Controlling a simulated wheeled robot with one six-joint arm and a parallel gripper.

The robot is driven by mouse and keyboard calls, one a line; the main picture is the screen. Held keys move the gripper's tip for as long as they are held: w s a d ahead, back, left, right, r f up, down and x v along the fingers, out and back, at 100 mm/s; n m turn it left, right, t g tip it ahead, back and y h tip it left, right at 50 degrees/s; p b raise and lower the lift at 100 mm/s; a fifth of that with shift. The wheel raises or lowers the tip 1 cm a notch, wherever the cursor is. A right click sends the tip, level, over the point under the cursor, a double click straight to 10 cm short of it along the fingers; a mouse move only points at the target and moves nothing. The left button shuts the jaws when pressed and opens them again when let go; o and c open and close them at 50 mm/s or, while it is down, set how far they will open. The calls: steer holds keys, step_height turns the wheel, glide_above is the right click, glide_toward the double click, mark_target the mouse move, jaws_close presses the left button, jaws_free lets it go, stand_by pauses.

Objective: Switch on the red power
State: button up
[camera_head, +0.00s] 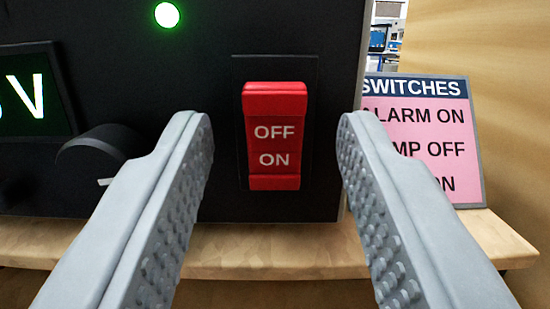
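The red power switch (274,136) is a rocker marked OFF above and ON below, set upright in the black front panel (220,205). Its top end looks raised and shows a bright red top face. A round lamp (167,15) above and left of the switch glows green. My gripper (272,135) is open and empty, facing the panel. Its two grey fingers stand on either side of the switch in the picture, with dark panel showing between each finger and the switch. I cannot tell how far the fingertips are from the panel.
A black knob (98,150) and a lit display (30,95) are on the panel at left. A pink sign headed SWITCHES (425,120) leans at right, partly hidden by my right finger. A wooden shelf (270,250) runs below the panel.

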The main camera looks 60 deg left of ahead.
step_height(320, 180, up, 10)
stand_by(0.7)
stand_by(0.4)
steer(key=s+d+r+m+t+h, duration=0.4)
steer(key=s+d+r+h, duration=0.25)
steer(key=s, duration=0.25)
steer(key=s+d+r+m+t+h, duration=0.4)
steer(key=s+d+r+t+h, duration=0.15)
steer(key=s+r, duration=0.3)
steer(key=s+d+f+m+g+h, duration=0.1)
steer(key=s+d+f+g+h, duration=0.1)
steer(key=s, duration=0.9)
steer(key=s+d+f+m+g+h, duration=0.1)
steer(key=s+d+f+m+h, duration=0.1)
steer(key=s, duration=1)
step_height(320, 180, down, 2)
steer(key=shift+d+f+g+h, duration=0.1)
steer(key=shift+d+g+h, duration=0.25)
steer(key=shift+d+h, duration=0.25)
